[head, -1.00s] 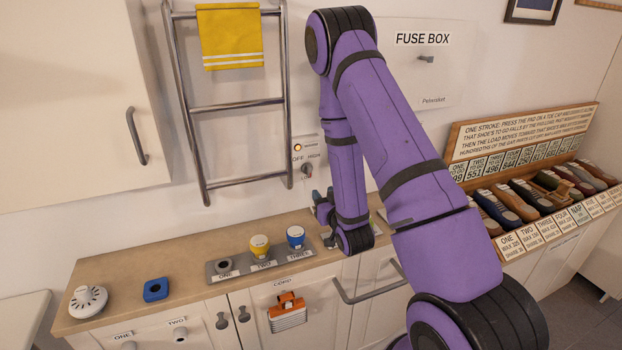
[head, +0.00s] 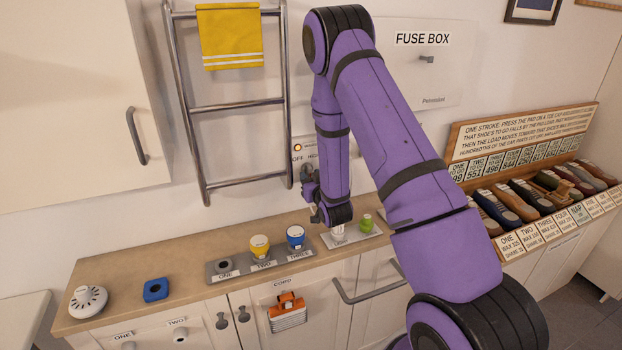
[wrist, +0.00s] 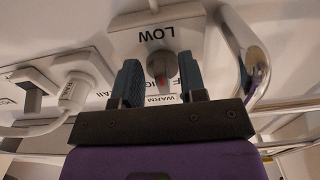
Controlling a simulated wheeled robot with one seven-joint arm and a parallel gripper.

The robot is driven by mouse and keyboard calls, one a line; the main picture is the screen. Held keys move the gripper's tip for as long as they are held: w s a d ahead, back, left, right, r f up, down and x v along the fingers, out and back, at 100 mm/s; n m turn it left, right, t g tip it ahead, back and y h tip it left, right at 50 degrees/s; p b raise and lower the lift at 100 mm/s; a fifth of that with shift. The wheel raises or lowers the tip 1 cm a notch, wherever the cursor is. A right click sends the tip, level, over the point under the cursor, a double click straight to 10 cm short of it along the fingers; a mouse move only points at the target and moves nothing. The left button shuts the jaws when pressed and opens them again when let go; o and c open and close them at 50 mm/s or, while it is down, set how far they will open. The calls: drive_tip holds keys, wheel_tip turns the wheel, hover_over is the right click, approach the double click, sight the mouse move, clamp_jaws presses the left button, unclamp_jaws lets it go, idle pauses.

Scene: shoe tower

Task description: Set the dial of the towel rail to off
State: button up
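The towel rail (head: 204,130) is a grey metal ladder on the wall. Its label OFF (head: 297,158) shows in the head view, but my gripper (head: 308,178) hides the dial there. In the wrist view the dial (wrist: 163,68) is a round grey knob with a red mark on its lower side, on a pale plate (wrist: 125,42). The word LOW is upside down above it and WARM is below it. My gripper (wrist: 160,62) has its two blue fingers apart, one on each side of the dial. I cannot tell whether either finger touches it.
A small lamp (head: 298,147) glows above the OFF label. A yellow towel (head: 229,36) hangs on the rail. In the wrist view a shiny curved bar (wrist: 250,55) is close at right and a white plug (wrist: 72,92) at left. The counter (head: 195,240) lies below.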

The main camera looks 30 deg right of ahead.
drive_tip(key=shift+c, duration=0.4)
clamp_jaws()
drive_tip(key=shift+m, duration=0.3)
drive_tip(key=m, duration=0.7)
drive_tip(key=r+m, duration=0.1)
drive_tip(key=m, duration=0.7)
drive_tip(key=a+r+m, duration=0.1)
drive_tip(key=m, duration=0.6)
drive_tip(key=shift+m, duration=0.4)
drive_tip(key=shift+r+m, duration=0.15)
drive_tip(key=shift+m, duration=1.55)
